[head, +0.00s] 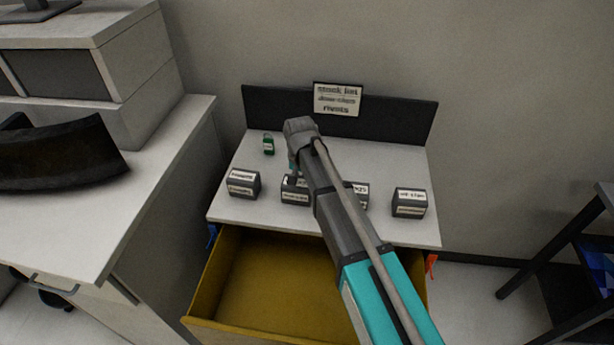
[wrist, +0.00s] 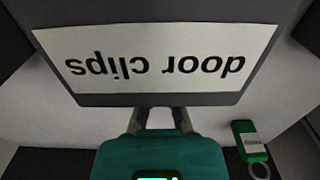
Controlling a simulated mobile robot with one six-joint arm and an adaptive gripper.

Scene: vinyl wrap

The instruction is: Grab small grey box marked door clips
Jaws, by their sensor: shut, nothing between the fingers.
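The small grey box marked "door clips" (wrist: 158,99) fills the top of the wrist view, its white label upside down there. In the head view, the grey box below my gripper (head: 295,197) seems to be this one, standing on the white worktop; its label is too small to read. My gripper (head: 292,178) points down at the box's upper edge, partly hidden by my arm. In the wrist view my gripper's fingers (wrist: 160,113) reach up to the box's edge. They are shut with nothing between them; whether they touch the box I cannot tell.
Similar grey boxes stand at left (head: 243,184), at right (head: 409,203) and partly behind my arm (head: 359,194). A sign (head: 338,99) leans on the dark back panel (head: 400,117). An open yellow drawer (head: 255,285) juts out below the worktop (head: 235,209).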

